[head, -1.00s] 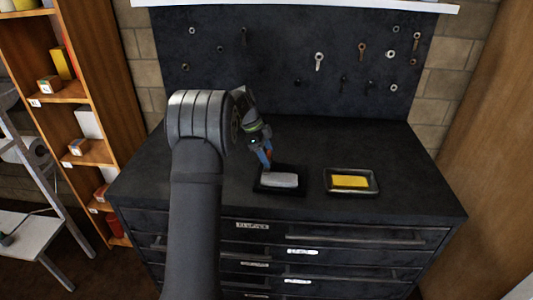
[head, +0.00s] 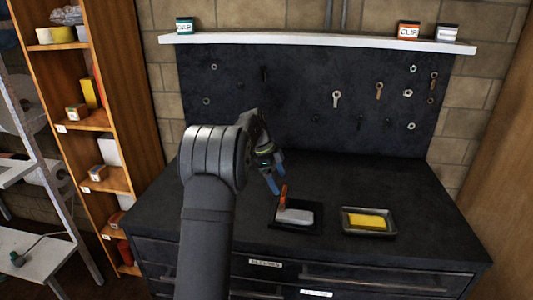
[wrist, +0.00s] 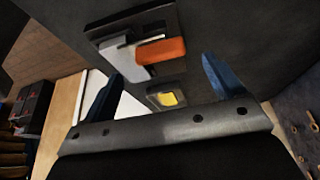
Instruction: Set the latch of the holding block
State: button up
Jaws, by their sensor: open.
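The holding block shows as a dark base (head: 285,227) with a pale grey block (head: 297,217) on it, on the black bench top. An orange latch lever (head: 284,195) stands up at its back left side. My gripper (head: 272,183) is just above and left of the lever, open and empty, apart from it. In the wrist view the orange lever (wrist: 160,51) appears between the two blue fingers (wrist: 161,68), beyond their tips. The grey block (wrist: 118,64) lies left of it there, and the dark base (wrist: 165,19) shows behind.
A dark tray (head: 348,229) with a yellow piece (head: 368,221) sits right of the holding block; the bench around them is clear. A pegboard (head: 310,80) with keys and rings rises behind. A shelf (head: 330,41) above carries small boxes. A wooden rack (head: 130,90) stands left.

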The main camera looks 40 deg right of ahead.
aim_at(283, 197)
jog(key=v, duration=1.2)
jog(key=shift+r, duration=0.3)
jog(key=shift+f, duration=0.15)
jog(key=x, duration=1.7)
jog(key=shift+a, duration=0.1)
